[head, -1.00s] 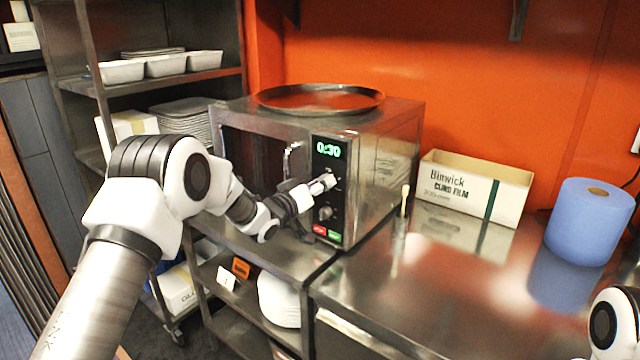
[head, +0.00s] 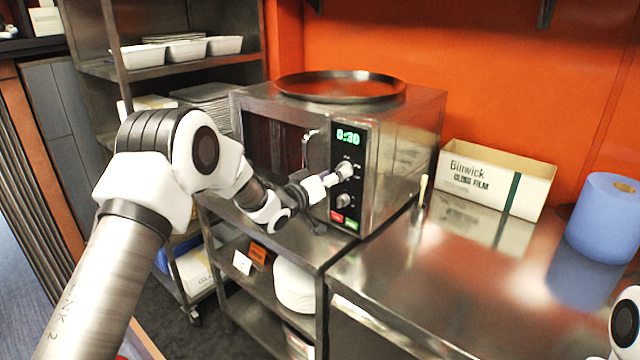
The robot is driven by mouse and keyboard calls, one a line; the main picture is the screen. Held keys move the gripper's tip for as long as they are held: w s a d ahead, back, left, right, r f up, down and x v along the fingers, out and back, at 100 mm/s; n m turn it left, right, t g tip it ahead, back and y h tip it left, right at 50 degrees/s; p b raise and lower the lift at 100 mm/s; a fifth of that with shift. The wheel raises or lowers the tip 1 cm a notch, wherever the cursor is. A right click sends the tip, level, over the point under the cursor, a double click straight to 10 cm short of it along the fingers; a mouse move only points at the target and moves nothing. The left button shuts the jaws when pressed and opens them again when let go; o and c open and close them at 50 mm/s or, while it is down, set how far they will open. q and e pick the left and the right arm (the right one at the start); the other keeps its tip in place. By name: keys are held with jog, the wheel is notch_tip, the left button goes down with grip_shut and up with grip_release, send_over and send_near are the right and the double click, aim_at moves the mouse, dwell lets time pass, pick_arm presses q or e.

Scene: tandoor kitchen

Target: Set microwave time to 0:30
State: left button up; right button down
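The steel microwave (head: 405,150) stands on the steel shelf unit at the counter's left end. Its green display (head: 348,137) reads 0:30. Below the display are an upper knob (head: 346,170), a lower knob (head: 344,200), a red button (head: 337,217) and a green button (head: 351,223). My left gripper (head: 330,180) is at the control panel, just left of and slightly below the upper knob. It is too small to tell whether its fingers touch the knob or are open or shut. My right gripper is out of view.
A round dark tray (head: 340,88) lies on top of the microwave. A Binwick cling film box (head: 480,185) and a blue paper roll (head: 605,220) stand on the steel counter (head: 450,290). The front of the counter is clear. White containers (head: 185,50) sit on the rack at left.

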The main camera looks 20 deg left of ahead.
pick_arm(q)
jog(key=v, duration=1)
jog(key=s+d+f+g+y, duration=0.1)
jog(key=s+d+f+g, duration=0.3)
jog(key=f, duration=0.6)
jog(key=s+f+n+g, duration=0.1)
jog(key=s+f, duration=0.5)
jog(key=f, duration=0.4)
jog(key=s+d+f+g+y, duration=0.1)
jog(key=s+d+f+g, duration=0.3)
jog(key=f, duration=0.6)
jog(key=s+a+f+g+y, duration=0.1)
jog(key=s+f, duration=0.3)
jog(key=s, duration=0.3)
jog(key=s+a+f+g+y, duration=0.1)
jog(key=s+f+g, duration=0.1)
jog(key=s+f, duration=0.35)
jog(key=s+a+m+g+y, duration=0.2)
jog(key=s+g, duration=0.3)
jog(key=s, duration=1.3)
jog(key=shift+a+r+m, duration=0.3)
jog(key=shift+a+r, duration=0.1)
jog(key=shift+a, duration=0.15)
